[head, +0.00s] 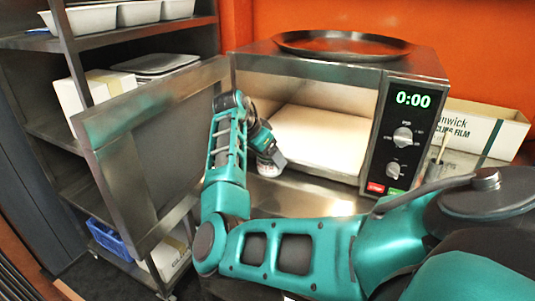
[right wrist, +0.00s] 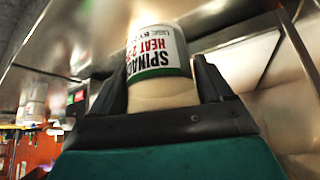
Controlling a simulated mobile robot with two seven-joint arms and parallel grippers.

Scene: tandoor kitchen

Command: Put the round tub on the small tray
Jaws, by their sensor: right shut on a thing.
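My right gripper (head: 268,148) is in front of the open microwave, at the left of its opening. It is shut on the round tub, which shows as a small white and red patch (head: 268,170) under the fingers. In the right wrist view the tub (right wrist: 155,50) sits between both fingers (right wrist: 162,88); its white label reads "SPINACH HEAT", upside down. A wide round dark tray (head: 340,46) lies on top of the microwave. Stacked grey trays (head: 157,63) sit on the shelf at left. I cannot tell which is the small tray. My left gripper is out of view.
The microwave (head: 412,95) reads 0:00, and its door (head: 150,150) stands open to the left. The pale cavity floor (head: 325,138) looks bare. A steel rack (head: 55,130) holds white containers, boxes and a blue basket (head: 107,238). A cling film box (head: 480,128) stands at right.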

